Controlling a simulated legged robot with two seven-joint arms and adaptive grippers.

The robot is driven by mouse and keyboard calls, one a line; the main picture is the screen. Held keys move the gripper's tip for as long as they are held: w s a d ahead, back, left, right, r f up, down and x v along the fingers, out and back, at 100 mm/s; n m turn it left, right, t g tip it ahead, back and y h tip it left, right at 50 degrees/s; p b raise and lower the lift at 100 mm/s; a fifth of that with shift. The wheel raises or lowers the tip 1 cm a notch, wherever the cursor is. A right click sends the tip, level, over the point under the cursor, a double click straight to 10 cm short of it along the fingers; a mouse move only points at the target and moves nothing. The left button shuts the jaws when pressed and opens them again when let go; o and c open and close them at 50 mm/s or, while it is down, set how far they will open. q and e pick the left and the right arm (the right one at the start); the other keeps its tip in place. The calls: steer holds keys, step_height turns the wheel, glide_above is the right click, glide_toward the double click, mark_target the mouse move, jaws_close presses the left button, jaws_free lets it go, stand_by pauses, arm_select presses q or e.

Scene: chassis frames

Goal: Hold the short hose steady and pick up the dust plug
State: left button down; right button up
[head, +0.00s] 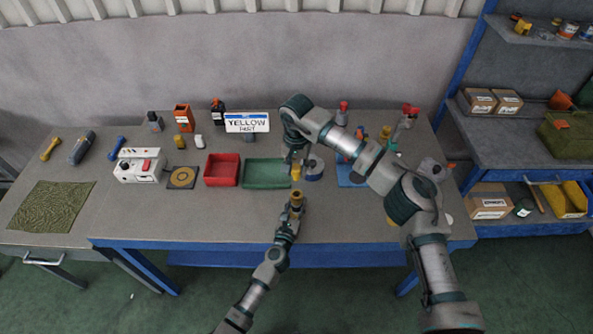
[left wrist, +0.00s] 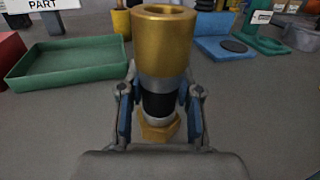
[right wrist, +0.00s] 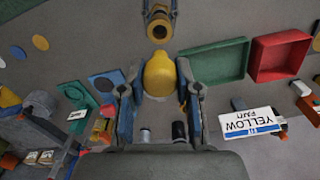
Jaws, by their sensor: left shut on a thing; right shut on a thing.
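The short hose (left wrist: 163,45) has brass-coloured ends and a black middle. It stands upright in my left gripper (left wrist: 160,105), which is shut around its lower part. In the head view the hose (head: 297,199) is above the front part of the table, in my left gripper (head: 291,218). The yellow dust plug (right wrist: 159,74) is between the fingers of my right gripper (right wrist: 158,90), which is shut on it. In the head view the right gripper (head: 296,163) is just beyond the hose, with the plug at its tip. The hose's open end (right wrist: 159,27) faces the right wrist camera, apart from the plug.
A green tray (head: 265,184) and a red bin (head: 222,182) are left of the grippers. A "YELLOW PART" sign (head: 247,123) stands behind them. A blue pad (head: 346,180) lies to the right, partly behind my right arm. The table's front edge is close to the hose.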

arm_select(q)
steer(key=c, duration=0.7)
jaws_free()
